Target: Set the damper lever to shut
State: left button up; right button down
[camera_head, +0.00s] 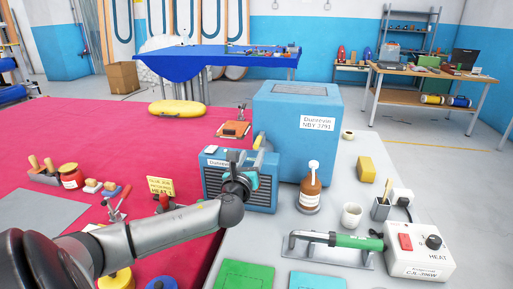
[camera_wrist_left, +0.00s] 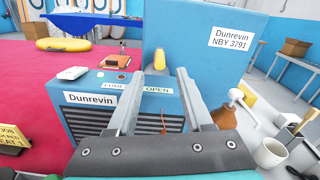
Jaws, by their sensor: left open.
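The low blue Dunrevin unit (camera_head: 212,184) has a dark grille and stands against the taller blue cabinet (camera_head: 298,131). It also shows in the left wrist view (camera_wrist_left: 70,116). A yellow lever handle (camera_wrist_left: 159,60) rises above the unit's top, nearer the OPEN label (camera_wrist_left: 158,90) than the left label (camera_wrist_left: 114,86), which is hard to read. The handle also shows in the head view (camera_head: 259,141). My left gripper (camera_head: 243,156) is open in front of the unit. In the left wrist view its fingers (camera_wrist_left: 160,74) point toward the lever, with the handle beyond their tips, apparently untouched.
A HEAT control box (camera_head: 418,264) sits further right. The pink surface (camera_head: 90,130) is mostly clear toward the back left.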

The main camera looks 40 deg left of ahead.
aim_at(255, 148)
pick_arm(q)
jog(key=shift+b+x, duration=0.6)
jog(key=shift+x, duration=2.85)
jog(key=shift+c, duration=0.2)
grip_shut()
